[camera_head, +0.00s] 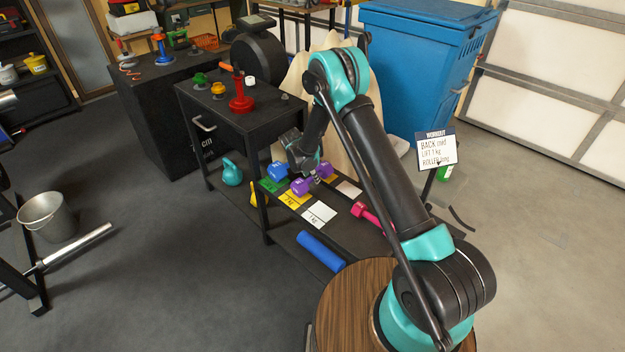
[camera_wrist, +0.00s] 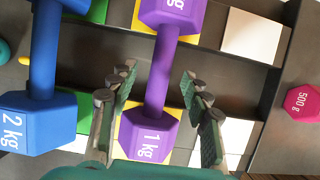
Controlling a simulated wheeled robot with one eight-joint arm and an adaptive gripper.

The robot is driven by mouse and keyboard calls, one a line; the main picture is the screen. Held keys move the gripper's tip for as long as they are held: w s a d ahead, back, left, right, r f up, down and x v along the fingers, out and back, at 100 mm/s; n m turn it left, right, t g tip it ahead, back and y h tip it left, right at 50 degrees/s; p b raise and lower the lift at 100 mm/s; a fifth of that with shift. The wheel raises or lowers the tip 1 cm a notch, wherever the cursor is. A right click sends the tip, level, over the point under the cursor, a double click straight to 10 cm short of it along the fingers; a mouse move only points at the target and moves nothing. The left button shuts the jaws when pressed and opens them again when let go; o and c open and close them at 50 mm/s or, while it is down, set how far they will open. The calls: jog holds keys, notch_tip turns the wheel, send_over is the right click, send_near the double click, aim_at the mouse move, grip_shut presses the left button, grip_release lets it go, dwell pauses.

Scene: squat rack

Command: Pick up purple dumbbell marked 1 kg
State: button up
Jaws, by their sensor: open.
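The purple dumbbell (camera_wrist: 163,75) marked 1 kg lies on the dark shelf, over a yellow card, in the wrist view. Its handle runs up the picture between the two fingers of my gripper (camera_wrist: 160,95), which is open. One finger is on each side of the handle, with a gap to each; I cannot tell how far down the fingertips reach. In the head view the purple dumbbell (camera_head: 301,186) is on the low bench shelf, and my gripper (camera_head: 314,177) is right at it, partly covering it.
A blue 2 kg dumbbell (camera_wrist: 42,75) lies close on the left. A pink 500 g dumbbell (camera_wrist: 302,102) lies to the right. A white card (camera_wrist: 251,35) lies between.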

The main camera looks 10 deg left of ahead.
jog(key=shift+x, duration=0.85)
grip_shut()
jog(key=shift+r, duration=0.1)
